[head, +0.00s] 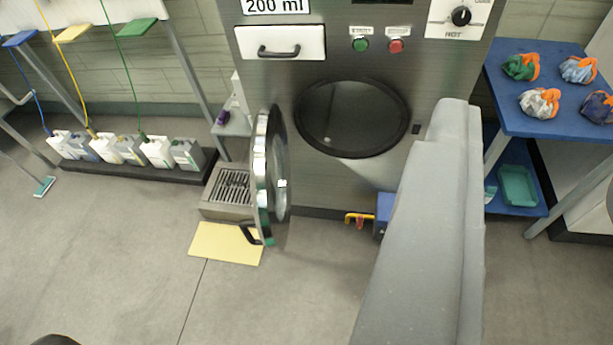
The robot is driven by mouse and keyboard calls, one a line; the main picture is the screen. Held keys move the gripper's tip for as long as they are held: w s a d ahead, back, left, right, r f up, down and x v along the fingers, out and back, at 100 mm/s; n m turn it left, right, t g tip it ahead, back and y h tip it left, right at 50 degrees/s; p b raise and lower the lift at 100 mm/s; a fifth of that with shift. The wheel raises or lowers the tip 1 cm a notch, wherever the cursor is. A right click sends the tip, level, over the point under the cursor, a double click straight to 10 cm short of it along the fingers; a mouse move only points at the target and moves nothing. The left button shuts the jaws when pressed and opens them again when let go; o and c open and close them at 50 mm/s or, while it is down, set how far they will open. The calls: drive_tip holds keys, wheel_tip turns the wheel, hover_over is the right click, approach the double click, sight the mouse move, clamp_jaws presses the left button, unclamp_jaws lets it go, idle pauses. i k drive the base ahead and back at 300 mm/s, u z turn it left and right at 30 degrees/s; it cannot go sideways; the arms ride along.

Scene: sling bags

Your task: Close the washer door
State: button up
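The steel washer (340,175) stands at the back centre, with its round, black-rimmed opening (352,118) uncovered. Its round door (271,178) stands open, swung out to the left of the opening and seen nearly edge-on. A black handle (250,234) is at the door's lower edge. A large grey link of my arm covers the right of centre and hides the washer's lower right part. My gripper is not in view, so I cannot tell whether it is open or shut.
A grated steel box (228,186) and a yellow mat (226,243) lie left of the door. Several jugs (128,150) stand on a dark tray at left. A blue table (555,98) with bundled bags is at right. The floor in front is clear.

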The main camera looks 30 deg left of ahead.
sight(269, 130)
drive_tip(key=z, duration=1.85)
drive_tip(key=k, duration=1.7)
drive_tip(key=u, duration=1.85)
drive_tip(key=i, duration=1)
drive_tip(key=z, duration=0.05)
